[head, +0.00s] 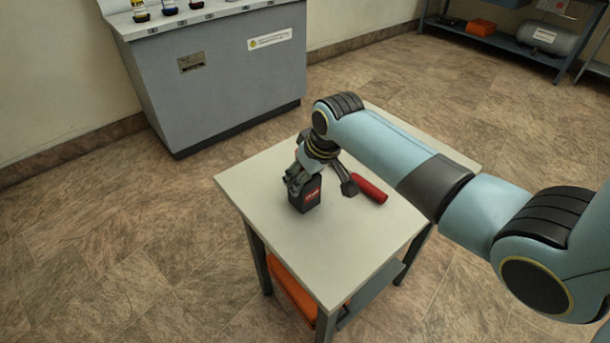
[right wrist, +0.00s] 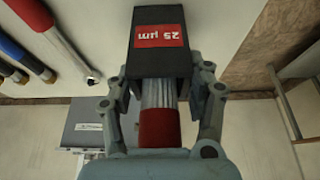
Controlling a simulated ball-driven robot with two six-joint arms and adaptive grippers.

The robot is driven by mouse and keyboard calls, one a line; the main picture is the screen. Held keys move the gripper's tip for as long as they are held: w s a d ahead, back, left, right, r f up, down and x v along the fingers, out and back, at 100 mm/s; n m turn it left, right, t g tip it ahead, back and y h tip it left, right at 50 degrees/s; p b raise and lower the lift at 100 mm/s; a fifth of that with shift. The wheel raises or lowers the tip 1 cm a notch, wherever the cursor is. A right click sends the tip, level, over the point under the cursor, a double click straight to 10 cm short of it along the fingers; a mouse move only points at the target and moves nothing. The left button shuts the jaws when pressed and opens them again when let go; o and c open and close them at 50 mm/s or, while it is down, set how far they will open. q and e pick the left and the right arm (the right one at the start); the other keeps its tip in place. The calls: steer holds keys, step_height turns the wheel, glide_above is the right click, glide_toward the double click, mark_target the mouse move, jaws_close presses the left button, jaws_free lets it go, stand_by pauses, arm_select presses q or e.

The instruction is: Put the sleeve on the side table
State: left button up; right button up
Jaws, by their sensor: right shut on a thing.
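The sleeve (head: 307,198) is a black box-like piece with a red label. In the right wrist view it is the dark block (right wrist: 158,62) whose label reads "25 µm", with a pale ribbed part and a red end behind it. My right gripper (head: 298,181) is shut on it, with one finger on each side in the right wrist view (right wrist: 161,88). The sleeve is over or on the white top of the side table (head: 262,185); whether its bottom touches is hard to tell. My left gripper is not in view.
A hammer-like tool with a red handle (head: 369,189) lies on the table right of the sleeve. The front of the tabletop is clear. An orange item (head: 292,288) is on the shelf below. A grey cabinet (head: 215,85) stands behind, with small bottles on top.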

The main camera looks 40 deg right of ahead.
steer(key=o, duration=1.2)
steer(key=shift+f, duration=0.1)
steer(key=shift+r, duration=0.35)
steer(key=p+v, duration=0.1)
steer(key=v, duration=1)
steer(key=shift+s+r+p, duration=0.15)
steer(key=shift+r+p, duration=0.15)
steer(key=shift+p, duration=0.05)
